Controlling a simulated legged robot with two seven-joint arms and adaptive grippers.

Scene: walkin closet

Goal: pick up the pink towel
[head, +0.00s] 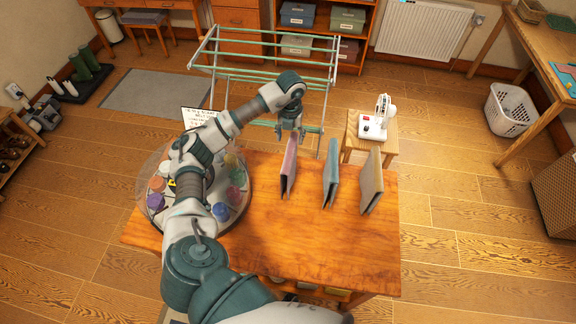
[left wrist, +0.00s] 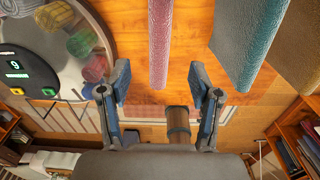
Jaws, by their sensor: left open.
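The pink towel (head: 288,168) stands upright and folded on the wooden table, leftmost of three towels. In the left wrist view the pink towel (left wrist: 159,42) shows as a narrow upright strip, between the lines of the two fingers and just beyond their tips. My left gripper (head: 290,131) is open and empty at the far end of the pink towel; its two spread fingers also show in the left wrist view (left wrist: 159,80). I cannot tell whether it touches the towel. My right gripper is not in view.
A blue-grey towel (head: 330,172) and a brown towel (head: 371,181) stand to the right. A round carousel (head: 232,212) with several coloured rolls is at left, partly behind my arm.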

